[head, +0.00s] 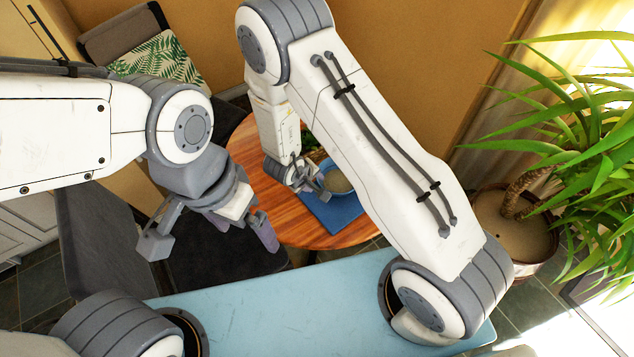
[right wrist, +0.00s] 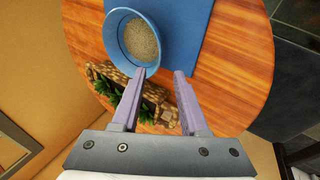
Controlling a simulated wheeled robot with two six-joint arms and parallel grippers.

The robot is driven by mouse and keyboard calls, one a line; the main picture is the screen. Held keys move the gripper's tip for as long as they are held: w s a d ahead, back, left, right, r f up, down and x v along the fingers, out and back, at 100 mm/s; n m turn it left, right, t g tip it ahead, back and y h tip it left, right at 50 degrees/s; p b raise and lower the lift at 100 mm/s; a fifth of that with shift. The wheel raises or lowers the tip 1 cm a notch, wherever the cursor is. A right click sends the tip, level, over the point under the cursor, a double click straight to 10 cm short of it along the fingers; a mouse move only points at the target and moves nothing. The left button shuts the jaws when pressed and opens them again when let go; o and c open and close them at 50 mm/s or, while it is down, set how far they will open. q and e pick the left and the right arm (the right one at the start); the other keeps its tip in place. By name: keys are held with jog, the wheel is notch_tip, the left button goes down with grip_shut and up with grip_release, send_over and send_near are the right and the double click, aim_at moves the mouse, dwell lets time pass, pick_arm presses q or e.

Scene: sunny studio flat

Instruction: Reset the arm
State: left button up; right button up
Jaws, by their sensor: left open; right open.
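My right arm reaches over a round wooden table (head: 262,180). Its gripper (head: 312,188) is open beside a blue bowl (head: 325,194) holding a grainy beige content. In the right wrist view the open jaws (right wrist: 160,76) have nothing between them; the left fingertip overlaps the bowl's (right wrist: 112,30) near rim. I cannot tell whether it touches. The bowl stands at the edge of a blue mat (right wrist: 190,35). My left gripper (head: 210,240) is open and empty, left of the table above dark seating.
A woven planter with green leaves (right wrist: 157,100) stands on the table close to the right gripper. A large potted plant (head: 510,225) is at the right. A chair with a leaf-print cushion (head: 155,60) is at the back left.

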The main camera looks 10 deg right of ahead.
jog(key=shift+r, duration=0.15)
dwell(0.4)
notch_tip(320, 180, up, 12)
jog(key=r+m+y, duration=0.1)
jog(key=m+y, duration=0.2)
jog(key=y, duration=0.1)
jog(key=s+d+r+m+g, duration=0.1)
jog(key=s+d+r+m, duration=0.2)
jog(key=s+d+r, duration=0.6)
jog(key=s+a+r+n+g, duration=0.1)
jog(key=s+a+r+n, duration=0.1)
jog(key=s+a+n, duration=0.2)
jog(key=s+a+r+n+g+y, duration=0.1)
jog(key=s+a+r+n+g, duration=0.1)
jog(key=s+a, duration=0.8)
jog(key=shift+s+a+r+n, duration=0.3)
jog(key=shift+a+r+n, duration=0.25)
jog(key=shift+n, duration=0.35)
